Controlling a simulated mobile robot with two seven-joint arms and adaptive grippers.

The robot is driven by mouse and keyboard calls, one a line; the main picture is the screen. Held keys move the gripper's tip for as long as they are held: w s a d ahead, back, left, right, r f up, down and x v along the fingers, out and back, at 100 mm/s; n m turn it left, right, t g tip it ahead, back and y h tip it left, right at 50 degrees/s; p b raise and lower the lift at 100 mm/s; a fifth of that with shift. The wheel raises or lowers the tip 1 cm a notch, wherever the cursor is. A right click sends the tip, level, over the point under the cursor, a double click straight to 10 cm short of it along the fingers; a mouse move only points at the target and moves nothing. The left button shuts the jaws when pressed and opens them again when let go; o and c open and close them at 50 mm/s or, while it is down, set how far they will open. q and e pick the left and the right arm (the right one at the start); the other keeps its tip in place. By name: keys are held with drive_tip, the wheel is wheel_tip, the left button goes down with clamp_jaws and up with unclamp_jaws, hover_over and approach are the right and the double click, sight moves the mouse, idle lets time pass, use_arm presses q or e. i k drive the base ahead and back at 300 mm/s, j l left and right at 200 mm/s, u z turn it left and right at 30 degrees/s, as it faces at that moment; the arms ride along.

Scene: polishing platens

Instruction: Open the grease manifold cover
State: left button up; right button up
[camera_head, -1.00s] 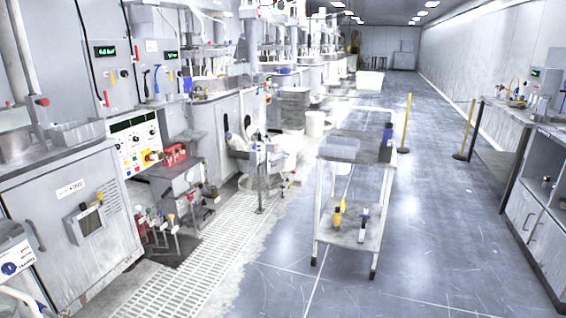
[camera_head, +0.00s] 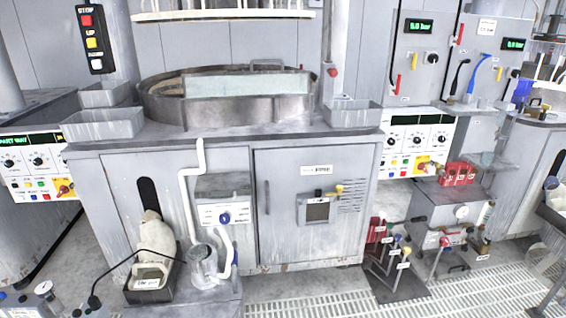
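I cannot tell for sure which part is the grease manifold cover. A grey cabinet (camera_head: 230,160) fills the middle of the view, with a closed door (camera_head: 285,230) that has a vertical handle at its left. On the door is a small framed panel (camera_head: 318,209) with a dark window and a yellow-tipped fitting (camera_head: 338,190) above it. To its right, a low grey unit (camera_head: 425,242) carries a round gauge and red-handled fittings. Beside it, several labelled, coloured valves stand on a dark base (camera_head: 400,289). Neither of my grippers is in view.
A round metal basin (camera_head: 225,110) tops the cabinet, with grey trays beside it. A clear jug (camera_head: 203,266) and a pale bottle stand at the lower left. Control panels (camera_head: 415,142) and a red box (camera_head: 459,173) are at right. White floor grating (camera_head: 340,305) runs along the front.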

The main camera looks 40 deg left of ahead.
sight(233, 184)
drive_tip(key=i+u, duration=0.45)
drive_tip(key=i+l+u, duration=0.1)
drive_tip(key=i+u, duration=0.35)
drive_tip(key=i+l+u, duration=0.2)
drive_tip(key=i+u, duration=0.25)
drive_tip(key=i+l+u, duration=0.25)
drive_tip(key=l+u, duration=0.2)
drive_tip(key=j, duration=0.1)
